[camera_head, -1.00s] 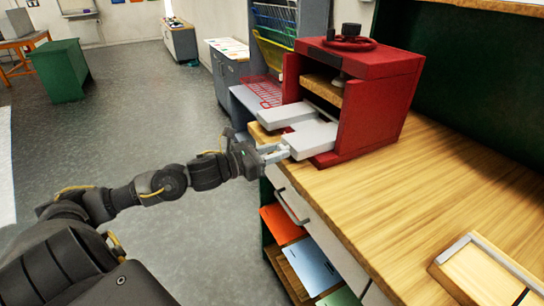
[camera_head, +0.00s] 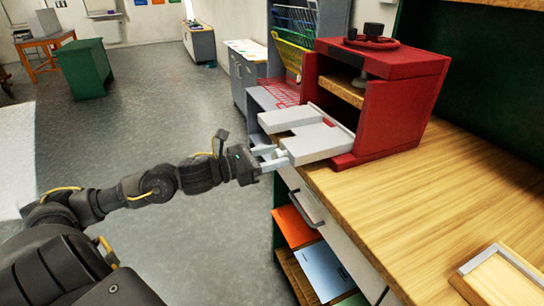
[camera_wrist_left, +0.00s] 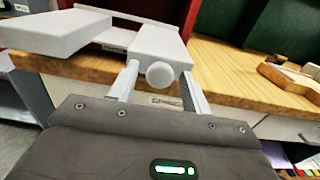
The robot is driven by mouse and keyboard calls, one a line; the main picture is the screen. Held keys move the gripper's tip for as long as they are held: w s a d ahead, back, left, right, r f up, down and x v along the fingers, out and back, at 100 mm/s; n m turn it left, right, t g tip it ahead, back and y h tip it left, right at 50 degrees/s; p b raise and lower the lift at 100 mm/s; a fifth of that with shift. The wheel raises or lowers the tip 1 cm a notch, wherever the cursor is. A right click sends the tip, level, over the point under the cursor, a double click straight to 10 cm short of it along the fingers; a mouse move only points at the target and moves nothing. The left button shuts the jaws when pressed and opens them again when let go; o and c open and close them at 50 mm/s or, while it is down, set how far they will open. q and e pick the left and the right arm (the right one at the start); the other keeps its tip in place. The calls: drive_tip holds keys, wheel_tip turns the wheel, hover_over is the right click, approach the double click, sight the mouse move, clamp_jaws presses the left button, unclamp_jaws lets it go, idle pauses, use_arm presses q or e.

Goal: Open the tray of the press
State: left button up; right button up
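The red press (camera_head: 395,110) stands on the wooden worktop, with a dark red handwheel (camera_head: 371,42) on top. Its pale grey, forked tray (camera_head: 318,142) sticks out of the open front, past the worktop's edge. My left gripper (camera_head: 276,157) is at the near end of the tray, its fingers on either side of the round knob. In the left wrist view the knob (camera_wrist_left: 160,74) sits between the two fingers, and the tray (camera_wrist_left: 160,44) lies just beyond. The tray's back part is hidden inside the press. My right gripper is not in view.
The worktop (camera_head: 420,190) is clear right of the press, apart from a wooden frame (camera_head: 500,275) at the lower right. A drawer handle (camera_head: 306,207) and shelves with coloured sheets are below. Open floor (camera_head: 150,120) lies left; a wire rack (camera_head: 293,35) stands behind.

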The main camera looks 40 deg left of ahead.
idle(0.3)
use_arm(q)
drive_tip(key=shift+s+a+f, duration=0.15)
drive_tip(key=shift+s+a, duration=0.2)
drive_tip(key=shift+s, duration=0.1)
drive_tip(key=shift+b+v, duration=0.3)
drive_tip(key=shift+v, duration=0.95)
drive_tip(key=p+v, duration=0.2)
drive_tip(key=v, duration=0.5)
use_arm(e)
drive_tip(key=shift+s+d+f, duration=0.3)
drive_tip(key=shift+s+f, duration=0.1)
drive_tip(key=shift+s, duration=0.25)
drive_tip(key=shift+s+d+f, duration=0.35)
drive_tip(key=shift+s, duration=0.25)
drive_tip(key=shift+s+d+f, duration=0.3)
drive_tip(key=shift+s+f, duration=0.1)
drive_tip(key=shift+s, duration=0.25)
use_arm(q)
drive_tip(key=shift+s+r, duration=0.1)
drive_tip(key=shift+r, duration=0.15)
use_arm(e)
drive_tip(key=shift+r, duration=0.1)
